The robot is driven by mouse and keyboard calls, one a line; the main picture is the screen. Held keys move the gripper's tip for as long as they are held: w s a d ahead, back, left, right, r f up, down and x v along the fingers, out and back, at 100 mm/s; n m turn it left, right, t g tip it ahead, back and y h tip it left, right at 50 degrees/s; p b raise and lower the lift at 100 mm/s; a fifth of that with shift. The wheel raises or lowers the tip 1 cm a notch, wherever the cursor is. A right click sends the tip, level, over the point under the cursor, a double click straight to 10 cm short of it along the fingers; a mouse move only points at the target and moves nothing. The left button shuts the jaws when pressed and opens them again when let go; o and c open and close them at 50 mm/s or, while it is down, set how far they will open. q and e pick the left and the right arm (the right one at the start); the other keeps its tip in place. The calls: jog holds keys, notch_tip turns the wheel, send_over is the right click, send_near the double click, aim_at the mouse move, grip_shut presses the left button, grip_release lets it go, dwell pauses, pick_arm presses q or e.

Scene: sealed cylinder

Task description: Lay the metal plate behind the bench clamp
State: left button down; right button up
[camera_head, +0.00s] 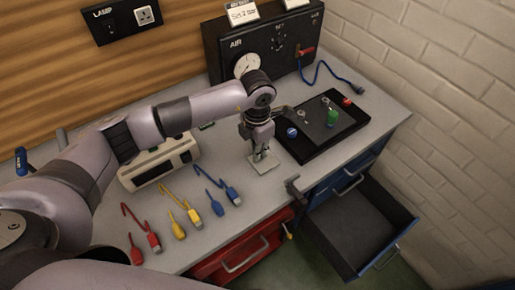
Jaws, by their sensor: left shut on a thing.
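My left gripper (263,153) comes down over the bench (225,170) and is shut on the metal plate (266,168), a small light grey piece at its fingertips. The plate looks at or just above the bench top; I cannot tell whether it touches. The dark bench clamp (294,187) sits at the bench's front edge, a little to the right of the plate and nearer the front. My right gripper is not in view.
A black panel with knobs (322,127) lies right of the gripper. A beige device (160,162) and red, yellow and blue cables (180,217) lie left. A black AIR box (265,45) stands behind. An open drawer (355,225) juts out at front right.

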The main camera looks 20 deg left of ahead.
pick_arm(q)
jog(key=shift+f, duration=0.15)
jog(key=c, duration=1.7)
grip_release()
jog(key=shift+o, duration=0.2)
notch_tip(320, 180, up, 12)
jog(key=b, duration=0.2)
jog(key=shift+r+b, duration=0.2)
jog(key=shift+b, duration=0.15)
